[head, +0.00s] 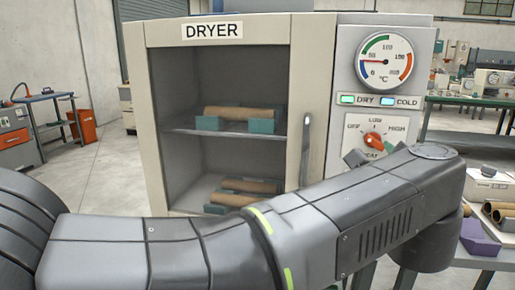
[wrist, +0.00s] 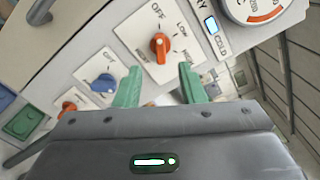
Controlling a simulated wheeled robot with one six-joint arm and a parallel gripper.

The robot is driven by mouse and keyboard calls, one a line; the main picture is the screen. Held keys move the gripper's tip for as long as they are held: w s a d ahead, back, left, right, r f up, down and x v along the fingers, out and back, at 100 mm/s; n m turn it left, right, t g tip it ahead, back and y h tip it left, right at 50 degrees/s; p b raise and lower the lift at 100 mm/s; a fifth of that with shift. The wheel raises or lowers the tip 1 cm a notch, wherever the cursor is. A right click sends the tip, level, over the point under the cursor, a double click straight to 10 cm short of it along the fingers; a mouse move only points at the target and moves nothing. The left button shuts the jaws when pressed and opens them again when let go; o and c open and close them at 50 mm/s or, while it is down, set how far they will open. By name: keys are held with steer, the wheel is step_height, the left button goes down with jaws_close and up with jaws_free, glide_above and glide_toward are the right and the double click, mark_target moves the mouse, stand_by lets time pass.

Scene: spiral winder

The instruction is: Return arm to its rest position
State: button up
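My gripper (wrist: 160,84) shows in the wrist view with its two green fingers apart and nothing between them. It is in front of the dryer's control panel, close to the orange heat knob (wrist: 159,46), which appears beyond the fingertips. In the head view the same knob (head: 374,141) sits under the labels OFF, LOW and HIGH. I cannot tell its exact setting. My arm stretches across the lower part of the head view, and most of the gripper is hidden behind it. The dryer (head: 160,120) stands open-fronted, with brown tubes (head: 240,113) on green holders on its shelves.
The temperature gauge (head: 384,61) is above the lit DRY (head: 347,99) and COLD (head: 390,102) lamps. A vertical handle (head: 305,150) stands out at the dryer's front. A table at right holds tubes and a purple block (head: 479,238). A blue knob (wrist: 104,83) is on the panel.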

steer(key=x, duration=1)
steer(key=shift+w, duration=0.25)
steer(key=shift+s, duration=0.1)
glide_toward(374, 140)
steer(key=x, duration=0.6)
steer(key=p+x, duration=0.1)
steer(key=x, duration=0.2)
steer(key=shift+w+a, duration=0.25)
steer(key=shift+w, duration=0.1)
steer(key=shift+s+r+m+p, duration=0.15)
steer(key=shift+r+m+p, duration=0.05)
steer(key=shift+m+p, duration=0.6)
steer(key=m+p, duration=0.2)
steer(key=p, duration=0.1)
steer(key=m+p, duration=0.2)
steer(key=p, duration=0.1)
steer(key=shift+d+r, duration=0.1)
steer(key=shift+d, duration=0.1)
steer(key=shift+d+m+p, duration=0.1)
steer(key=shift+m+p, duration=1)
steer(key=shift+p, duration=0.1)
steer(key=shift+f, duration=0.25)
